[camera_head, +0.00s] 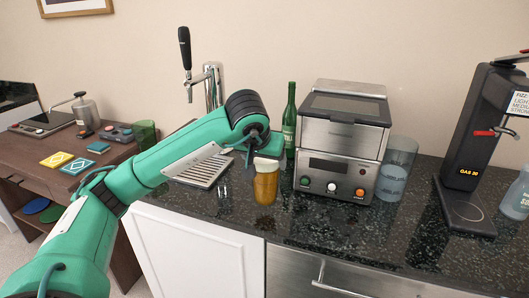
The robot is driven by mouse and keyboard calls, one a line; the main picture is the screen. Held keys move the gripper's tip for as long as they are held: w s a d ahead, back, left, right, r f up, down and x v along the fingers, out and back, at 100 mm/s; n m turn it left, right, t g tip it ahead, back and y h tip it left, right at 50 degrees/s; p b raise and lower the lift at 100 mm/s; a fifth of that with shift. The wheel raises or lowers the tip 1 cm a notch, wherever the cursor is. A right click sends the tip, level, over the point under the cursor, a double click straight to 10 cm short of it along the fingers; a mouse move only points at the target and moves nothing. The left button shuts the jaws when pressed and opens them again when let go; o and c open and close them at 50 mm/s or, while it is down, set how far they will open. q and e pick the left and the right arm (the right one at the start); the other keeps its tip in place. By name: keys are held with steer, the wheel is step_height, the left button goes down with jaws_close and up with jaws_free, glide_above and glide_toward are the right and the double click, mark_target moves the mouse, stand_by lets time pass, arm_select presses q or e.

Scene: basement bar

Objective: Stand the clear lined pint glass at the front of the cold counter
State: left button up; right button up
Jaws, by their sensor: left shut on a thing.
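Any line on the glass is too small to make out. My right gripper is out of view.
A steel machine (342,140) with knobs stands right of the glass, with a green bottle (289,125) behind. A clear jug (396,170) stands right of the machine. A drip tray (205,170) lies left. A black dispenser (478,140) stands far right. The front right counter is clear.

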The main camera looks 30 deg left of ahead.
mark_target(265, 179)
arm_select(q)
steer(key=shift+f, duration=1.55)
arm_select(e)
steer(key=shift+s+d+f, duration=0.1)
arm_select(q)
steer(key=shift+f, duration=0.15)
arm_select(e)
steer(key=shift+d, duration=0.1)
arm_select(q)
steer(key=o, duration=2.1)
steer(key=shift+c, duration=0.2)
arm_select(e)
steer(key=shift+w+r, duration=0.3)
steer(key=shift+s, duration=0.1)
